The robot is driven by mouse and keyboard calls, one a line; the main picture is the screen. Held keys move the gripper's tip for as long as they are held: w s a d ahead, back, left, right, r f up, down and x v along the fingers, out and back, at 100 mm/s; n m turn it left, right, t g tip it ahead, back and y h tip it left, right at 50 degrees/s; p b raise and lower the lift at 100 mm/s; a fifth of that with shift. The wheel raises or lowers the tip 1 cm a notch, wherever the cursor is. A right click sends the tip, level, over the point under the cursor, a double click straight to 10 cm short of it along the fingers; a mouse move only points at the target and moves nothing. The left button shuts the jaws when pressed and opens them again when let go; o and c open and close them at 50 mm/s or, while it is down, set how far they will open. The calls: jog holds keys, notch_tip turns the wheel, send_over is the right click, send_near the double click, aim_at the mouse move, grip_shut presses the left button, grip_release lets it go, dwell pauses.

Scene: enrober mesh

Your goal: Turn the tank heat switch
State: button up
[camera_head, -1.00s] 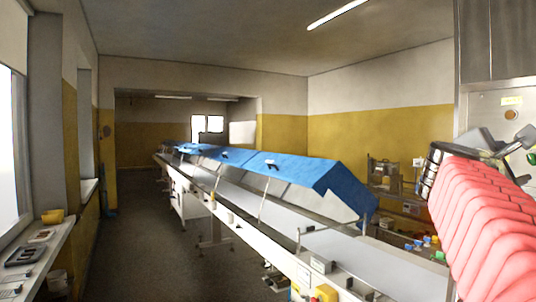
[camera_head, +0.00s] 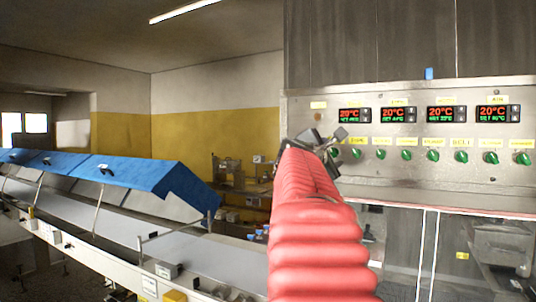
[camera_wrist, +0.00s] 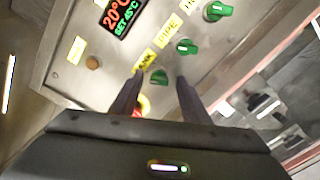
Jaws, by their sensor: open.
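The tank heat switch is a green knob (camera_wrist: 159,77) below a yellow label reading TANK, on a steel panel. In the wrist view it appears between the tips of my gripper (camera_wrist: 155,84), whose two dark fingers are open and empty. I cannot tell whether the tips touch the panel. The knob's lower side is partly hidden near the left finger. In the head view my gripper (camera_head: 335,141) is at the left end of the row of green knobs, covering part of that end. The PIPE knob (camera_wrist: 187,46) is just up and right in the wrist view.
Several temperature displays (camera_head: 446,115) sit above the knob row. A yellow and red part (camera_wrist: 142,103) shows between my fingers, below the TANK knob. An orange-brown button (camera_wrist: 93,62) is to the left. A conveyor with blue covers (camera_head: 110,175) stands left.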

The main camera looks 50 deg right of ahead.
jog(key=shift+d, duration=0.2)
jog(key=shift+c, duration=0.7)
jog(key=c, duration=0.9)
